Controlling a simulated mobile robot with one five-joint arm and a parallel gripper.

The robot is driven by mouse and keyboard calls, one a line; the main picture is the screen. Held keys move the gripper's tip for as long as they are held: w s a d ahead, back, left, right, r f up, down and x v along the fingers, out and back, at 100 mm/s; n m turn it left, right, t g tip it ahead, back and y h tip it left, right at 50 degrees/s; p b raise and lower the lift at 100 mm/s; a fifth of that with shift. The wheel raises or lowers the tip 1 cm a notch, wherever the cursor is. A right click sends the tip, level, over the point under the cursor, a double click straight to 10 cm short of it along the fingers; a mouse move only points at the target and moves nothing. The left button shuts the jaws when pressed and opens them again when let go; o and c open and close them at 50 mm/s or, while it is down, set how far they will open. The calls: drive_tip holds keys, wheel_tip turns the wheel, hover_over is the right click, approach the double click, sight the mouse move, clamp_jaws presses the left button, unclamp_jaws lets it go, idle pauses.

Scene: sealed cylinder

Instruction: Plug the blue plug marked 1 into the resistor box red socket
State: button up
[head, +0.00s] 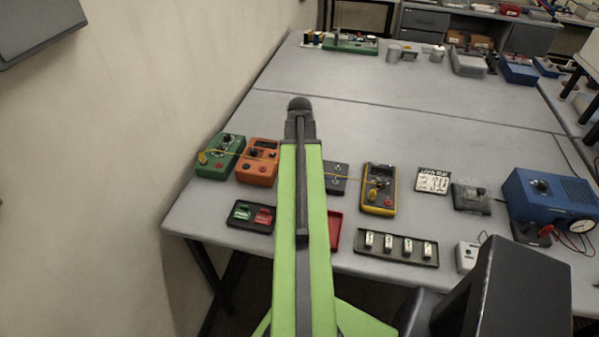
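A green box (220,158) with a dark knob and a small red spot stands at the left of the near table; it may be the resistor box, but its label is too small to read. A yellow plug end sits at its left front. I cannot make out a blue plug marked 1. Several small white marked blocks stand in a dark tray (398,260) right of my arm; their marks are too small to read. My green arm reaches up the middle of the view, ending in a dark rounded joint. No gripper fingers show. My arm hides part of the table.
An orange meter (257,163) stands right of the green box. A yellow lead runs behind my arm to a yellow multimeter (379,189). A tray with green and red compartments (250,227) lies in front. A blue supply (548,197) stands right. The table's middle is mostly clear.

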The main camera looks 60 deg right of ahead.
idle(0.6)
clamp_jaws()
idle(1.2)
drive_tip(key=shift+r, duration=0.1)
drive_tip(key=shift+r+p, duration=2.95)
drive_tip(key=shift+p, duration=0.1)
drive_tip(key=shift+r, duration=0.2)
